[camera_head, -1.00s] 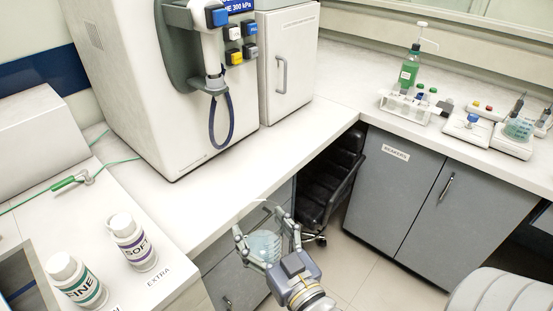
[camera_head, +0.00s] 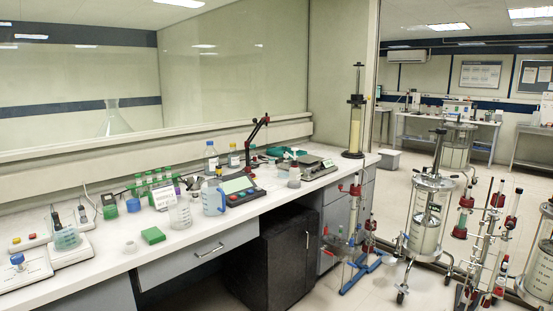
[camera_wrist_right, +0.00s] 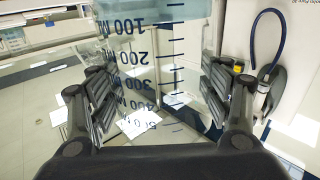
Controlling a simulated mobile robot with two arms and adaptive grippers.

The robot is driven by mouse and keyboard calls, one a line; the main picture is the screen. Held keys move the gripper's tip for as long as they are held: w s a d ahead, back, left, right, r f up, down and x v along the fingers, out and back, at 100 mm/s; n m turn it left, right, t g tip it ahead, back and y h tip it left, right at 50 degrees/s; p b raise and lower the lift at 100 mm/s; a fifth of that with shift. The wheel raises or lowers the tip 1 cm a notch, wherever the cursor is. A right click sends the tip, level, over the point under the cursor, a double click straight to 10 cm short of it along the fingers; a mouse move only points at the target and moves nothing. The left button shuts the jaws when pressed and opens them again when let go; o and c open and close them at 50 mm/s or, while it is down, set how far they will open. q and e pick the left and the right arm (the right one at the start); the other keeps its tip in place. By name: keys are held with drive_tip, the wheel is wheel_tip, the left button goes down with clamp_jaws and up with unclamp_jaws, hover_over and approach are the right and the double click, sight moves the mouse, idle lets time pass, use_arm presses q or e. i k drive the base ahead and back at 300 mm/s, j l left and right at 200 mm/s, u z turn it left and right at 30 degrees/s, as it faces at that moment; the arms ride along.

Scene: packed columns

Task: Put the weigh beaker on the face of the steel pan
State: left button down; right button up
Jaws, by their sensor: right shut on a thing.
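The weigh beaker (camera_wrist_right: 150,62) is a clear vessel with dark blue volume marks. In the right wrist view it appears upside down, between the fingers of my right gripper (camera_wrist_right: 158,85), which is shut on it. The beaker and that gripper are not in the head view. In the head view a grey balance-like device stands toward the far right end of the bench, and its flat grey top looks like the steel pan (camera_head: 301,161). Small items stand in front of it, and the pan's face is too small to see clearly. My left gripper is not in view.
Glass columns on stands (camera_head: 424,235) crowd the floor at right.

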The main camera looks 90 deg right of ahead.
sight(309, 158)
drive_tip(key=l+z, duration=0.4)
drive_tip(key=l, duration=0.15)
drive_tip(key=l+z, duration=0.45)
drive_tip(key=i+l+z, duration=0.1)
drive_tip(key=l+z, duration=0.3)
drive_tip(key=l, duration=0.15)
drive_tip(key=i+l+z, duration=0.2)
drive_tip(key=l+z, duration=0.25)
drive_tip(key=i+l+z, duration=0.1)
drive_tip(key=i+l, duration=0.2)
drive_tip(key=l, duration=0.25)
drive_tip(key=i+l, duration=0.3)
drive_tip(key=l, duration=0.25)
drive_tip(key=i+l+z, duration=0.15)
drive_tip(key=i+l, duration=0.2)
drive_tip(key=l, duration=0.2)
drive_tip(key=i+l+z, duration=0.1)
drive_tip(key=i+l, duration=0.2)
drive_tip(key=l, duration=0.2)
